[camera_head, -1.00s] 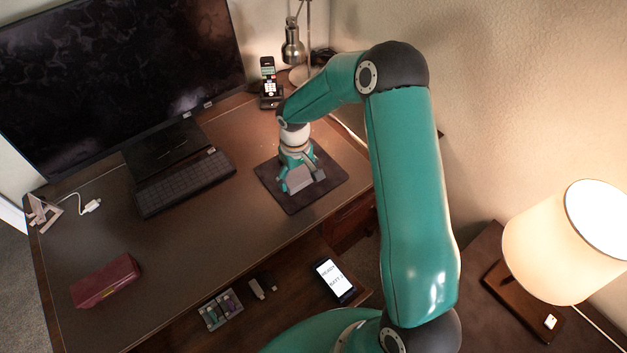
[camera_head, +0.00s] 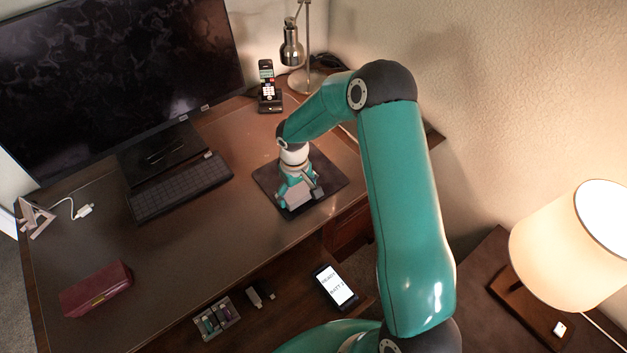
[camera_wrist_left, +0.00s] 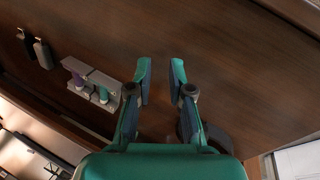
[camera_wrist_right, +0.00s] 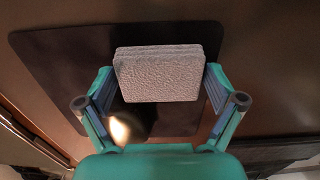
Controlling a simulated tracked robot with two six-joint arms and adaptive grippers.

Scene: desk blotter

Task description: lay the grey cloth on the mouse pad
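The grey cloth (camera_head: 299,194) is a folded, thick-looking rectangle over the dark mouse pad (camera_head: 271,180). In the right wrist view the cloth (camera_wrist_right: 160,76) appears to lie on the pad (camera_wrist_right: 70,60), well inside its edges. My right gripper (camera_head: 302,190) points down over the pad. In the right wrist view its fingers (camera_wrist_right: 160,82) are spread wide on either side of the cloth, apparently with narrow gaps. My left gripper shows only in the left wrist view (camera_wrist_left: 160,78); its fingers are apart with nothing between them.
A keyboard (camera_head: 180,187) and monitor (camera_head: 110,80) stand left of the pad. A cordless phone (camera_head: 267,92) and metal desk lamp (camera_head: 292,50) are behind it. A smartphone (camera_head: 336,287), small holder (camera_head: 217,320) and maroon case (camera_head: 96,289) are nearer. The blotter's middle is clear.

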